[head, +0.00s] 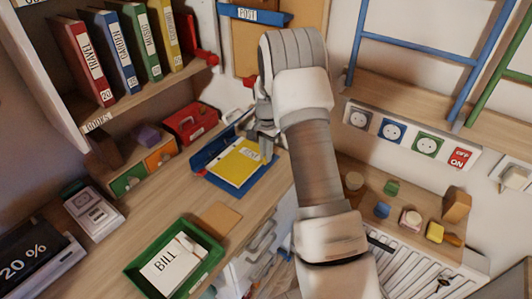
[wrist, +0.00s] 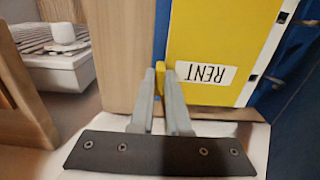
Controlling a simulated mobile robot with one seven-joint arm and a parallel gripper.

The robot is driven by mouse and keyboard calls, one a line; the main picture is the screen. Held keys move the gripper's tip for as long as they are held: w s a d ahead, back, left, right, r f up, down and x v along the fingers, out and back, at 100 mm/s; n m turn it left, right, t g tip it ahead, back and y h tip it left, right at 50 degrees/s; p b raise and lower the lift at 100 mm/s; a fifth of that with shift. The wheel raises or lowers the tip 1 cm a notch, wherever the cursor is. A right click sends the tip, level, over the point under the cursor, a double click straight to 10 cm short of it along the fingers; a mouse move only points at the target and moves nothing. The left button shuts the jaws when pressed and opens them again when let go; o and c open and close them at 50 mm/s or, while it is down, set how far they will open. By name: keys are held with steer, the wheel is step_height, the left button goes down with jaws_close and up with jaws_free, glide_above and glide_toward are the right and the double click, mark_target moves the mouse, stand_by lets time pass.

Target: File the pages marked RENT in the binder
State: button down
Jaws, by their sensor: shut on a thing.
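A yellow page marked RENT (wrist: 208,75) lies flat over the open blue binder (head: 264,186); the yellow page (head: 233,165) also shows in the head view. Dark marks line its right edge in the wrist view, and I cannot tell whether they are rings or holes. My gripper (wrist: 162,76) is at the page's left edge in the wrist view, with its fingers shut on a small yellow piece there, seemingly part of the page. In the head view my gripper (head: 267,146) is at the binder's right side, partly hidden by my wrist.
A green tray (head: 139,267) holds white papers marked BILL (head: 168,266) at the front. A tan square (head: 219,217) lies between tray and binder. A red box (head: 190,121) stands behind the binder. Labelled binders (head: 118,55) fill the shelf. Small blocks sit at the right.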

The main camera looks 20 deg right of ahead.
steer(key=shift+f+b, duration=0.5)
steer(key=shift+f, duration=0.4)
steer(key=c, duration=0.8)
jaws_free()
step_height(320, 180, up, 18)
steer(key=p, duration=0.2)
steer(key=shift+f+p, duration=0.2)
steer(key=shift+p, duration=0.1)
